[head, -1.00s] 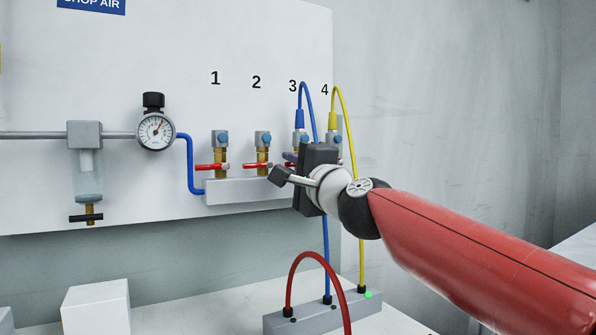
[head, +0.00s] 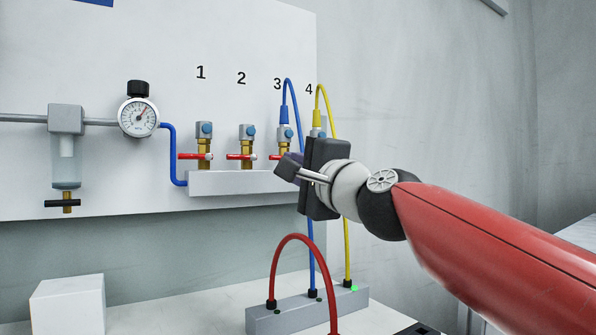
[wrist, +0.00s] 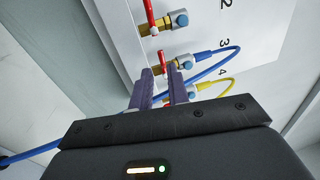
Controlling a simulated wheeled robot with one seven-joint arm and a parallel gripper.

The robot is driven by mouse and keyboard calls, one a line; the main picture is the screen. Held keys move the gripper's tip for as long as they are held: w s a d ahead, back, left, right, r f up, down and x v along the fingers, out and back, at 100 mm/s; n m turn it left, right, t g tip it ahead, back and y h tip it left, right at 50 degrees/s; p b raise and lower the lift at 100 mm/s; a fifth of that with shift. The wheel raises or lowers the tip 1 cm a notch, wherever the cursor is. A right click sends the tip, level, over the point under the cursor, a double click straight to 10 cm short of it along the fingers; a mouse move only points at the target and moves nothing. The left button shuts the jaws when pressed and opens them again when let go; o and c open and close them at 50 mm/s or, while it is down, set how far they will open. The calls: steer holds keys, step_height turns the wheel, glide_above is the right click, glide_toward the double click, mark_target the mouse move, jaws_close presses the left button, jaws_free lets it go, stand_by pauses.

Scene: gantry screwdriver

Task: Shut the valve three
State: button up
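Valve three (head: 284,146) is a brass valve with a blue hose under the label 3; its red handle (head: 274,157) points left in the head view, partly hidden by my gripper. In the wrist view the red handle (wrist: 163,56) shows at the fingertips, with the valve body (wrist: 183,62) to its right. My gripper (wrist: 160,72) has two dark purple fingers, apart, with the handle's near end seen between or just beyond their tips. I cannot tell whether they touch it. In the head view my gripper (head: 289,168) is just below and right of the handle.
Valve two (head: 247,146) and valve one (head: 204,146) stand left, their red handles also pointing left. The yellow hose (head: 319,100) of valve four rises close behind my gripper. A red hose loop (head: 295,240) and a grey block (head: 300,310) lie below.

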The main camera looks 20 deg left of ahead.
steer(key=shift+s+d, duration=0.4)
steer(key=shift+s, duration=0.05)
stand_by(0.4)
